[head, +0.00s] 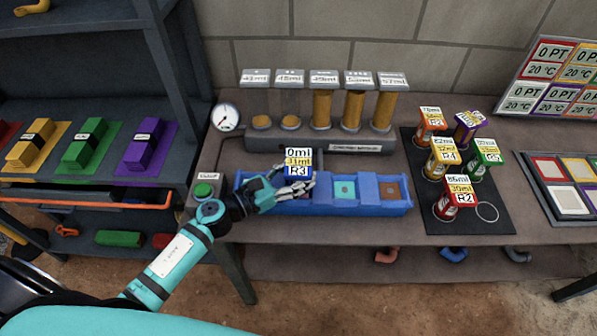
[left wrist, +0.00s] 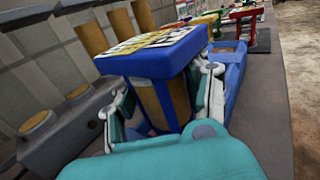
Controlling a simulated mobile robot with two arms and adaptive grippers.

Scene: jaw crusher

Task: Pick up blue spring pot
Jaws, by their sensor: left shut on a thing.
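The blue spring pot (head: 298,169), labelled "0ml 31ml R3" on its lid, stands upright at the left part of the blue trough unit (head: 330,209). My left gripper (head: 288,191) is shut on it from the front left. In the left wrist view the pot (left wrist: 155,60) shows its blue lid and brownish body between the two fingers of the gripper (left wrist: 165,108). The pot's base is hidden, so I cannot tell whether it rests in the trough or is just above it. My right gripper is not in view.
A black mat (head: 471,219) at the right holds several coloured pots and an empty ring. A row of brown cylinders (head: 322,109) stands behind the trough. A green button (head: 203,190) and a gauge (head: 226,118) sit left. Coloured trays (head: 570,190) lie far right.

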